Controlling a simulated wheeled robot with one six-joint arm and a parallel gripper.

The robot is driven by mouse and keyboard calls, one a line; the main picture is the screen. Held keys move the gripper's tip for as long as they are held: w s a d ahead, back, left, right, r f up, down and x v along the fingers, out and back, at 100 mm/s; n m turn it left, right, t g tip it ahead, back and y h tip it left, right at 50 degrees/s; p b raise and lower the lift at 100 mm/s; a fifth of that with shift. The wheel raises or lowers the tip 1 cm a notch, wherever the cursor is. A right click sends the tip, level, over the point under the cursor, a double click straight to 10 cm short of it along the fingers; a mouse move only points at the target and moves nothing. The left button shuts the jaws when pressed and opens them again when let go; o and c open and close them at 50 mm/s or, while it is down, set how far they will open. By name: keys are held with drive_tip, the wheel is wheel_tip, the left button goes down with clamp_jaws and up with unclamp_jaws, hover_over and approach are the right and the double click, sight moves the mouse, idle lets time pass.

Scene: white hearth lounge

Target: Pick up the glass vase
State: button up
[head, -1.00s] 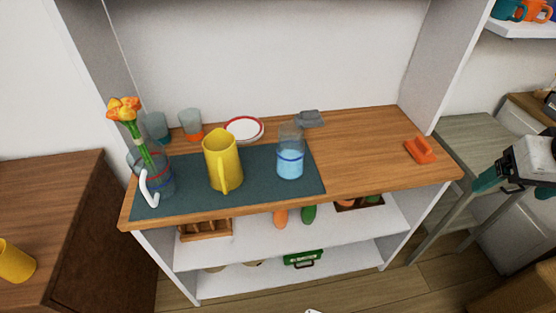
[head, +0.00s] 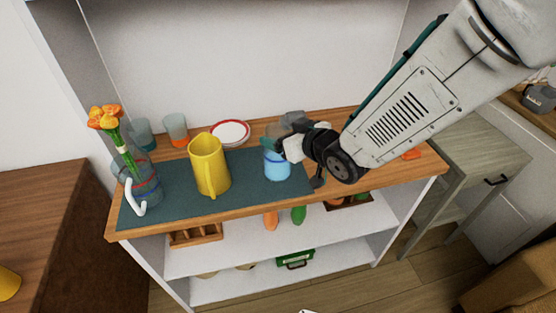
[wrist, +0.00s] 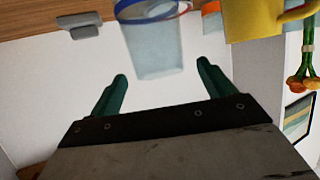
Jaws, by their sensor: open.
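A clear glass vase (head: 277,165) with a blue band and pale blue lower part stands upright on the dark mat (head: 240,186), on the wooden top of the shelf unit. My gripper (head: 271,142) is at its upper part and hides its rim in the head view. In the wrist view the vase (wrist: 152,48) appears upside down, its rim end towards my gripper (wrist: 162,74). The green fingers are open and spread wider than the vase, with the rim near the level of the tips. I cannot tell whether they touch.
A yellow pitcher (head: 209,165) stands close left of the vase. Further left is a glass jug (head: 151,188) with a white handle and orange flowers. Two tumblers (head: 176,130) and a red-rimmed plate (head: 231,133) stand behind. An orange object (head: 411,154) lies right.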

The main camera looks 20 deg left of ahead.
sight(272, 128)
drive_tip(key=x, duration=0.5)
drive_tip(key=shift+w+a+f, duration=0.15)
drive_tip(key=shift+f, duration=0.1)
drive_tip(key=shift+c, duration=0.3)
drive_tip(key=c, duration=1.5)
clamp_jaws()
drive_tip(key=shift+r, duration=0.25)
